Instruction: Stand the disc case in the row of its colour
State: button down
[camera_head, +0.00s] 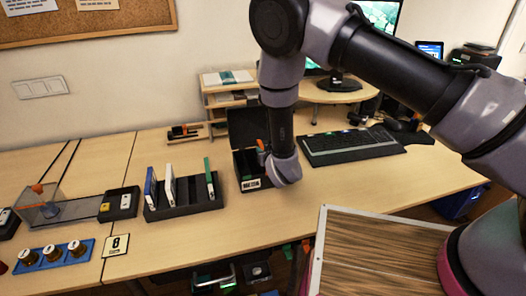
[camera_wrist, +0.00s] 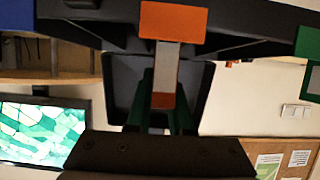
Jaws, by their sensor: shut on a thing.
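My gripper (camera_wrist: 166,118) shows in the wrist view as two dark green fingers, closed on an orange case (camera_wrist: 173,22) with a grey strip down its middle. In the head view my gripper is mostly hidden behind my own wrist, at the black open-lidded box (camera_head: 251,184); a bit of orange (camera_head: 260,144) shows there. A dark rack (camera_head: 186,209) to the left holds a blue case (camera_head: 150,188), a white-faced case (camera_head: 170,183) and a green case (camera_head: 210,178), all upright, with gaps between them. Whether the held case touches the box cannot be told.
A keyboard (camera_head: 350,146) lies to the right. Shelves (camera_head: 228,92) stand behind. The table in front of the rack is mostly clear.

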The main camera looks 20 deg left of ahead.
jog(key=shift+f, duration=0.15)
jog(key=c, duration=0.8)
grip_release()
